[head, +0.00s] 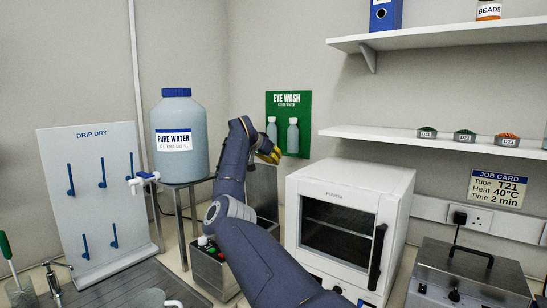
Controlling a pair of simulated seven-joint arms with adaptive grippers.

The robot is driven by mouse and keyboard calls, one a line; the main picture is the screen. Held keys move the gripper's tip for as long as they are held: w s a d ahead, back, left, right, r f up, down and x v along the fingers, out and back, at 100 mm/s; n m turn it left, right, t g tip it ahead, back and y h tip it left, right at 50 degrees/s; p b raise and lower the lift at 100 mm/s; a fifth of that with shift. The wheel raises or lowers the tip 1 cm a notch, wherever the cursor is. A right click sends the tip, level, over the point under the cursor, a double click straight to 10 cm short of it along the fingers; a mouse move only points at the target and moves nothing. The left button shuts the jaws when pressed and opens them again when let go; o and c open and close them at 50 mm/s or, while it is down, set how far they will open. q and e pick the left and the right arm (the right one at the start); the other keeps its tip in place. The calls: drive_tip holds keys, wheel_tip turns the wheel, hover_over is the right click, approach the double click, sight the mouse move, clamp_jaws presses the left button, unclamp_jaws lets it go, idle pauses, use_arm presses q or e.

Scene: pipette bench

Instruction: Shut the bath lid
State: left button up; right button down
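A grey metal box (208,270) with white, green and red round tops inside stands at the lower middle, partly hidden by my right arm. A grey panel (264,186) stands upright behind that arm and looks like the box's raised lid; the join is hidden. Another metal box (470,272) with a black arched handle on its flat top is at the lower right, its top looking shut. Which box is the bath is not marked. My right gripper (270,152), with yellow on its fingers, is by the panel's top edge; contact and opening are unclear. My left gripper is out of view.
A white oven (345,225) stands right of my arm. A pure water jug (178,130) on a stand and a drip-dry board (92,195) are on the left. The eye wash panel (289,105) is behind the gripper. Shelves (440,138) are at the right.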

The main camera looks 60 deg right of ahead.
drive_tip(key=shift+w+a+f, duration=0.1)
drive_tip(key=shift+a+f, duration=0.1)
drive_tip(key=shift+a, duration=0.55)
drive_tip(key=shift+a+f, duration=0.2)
drive_tip(key=shift+a, duration=0.5)
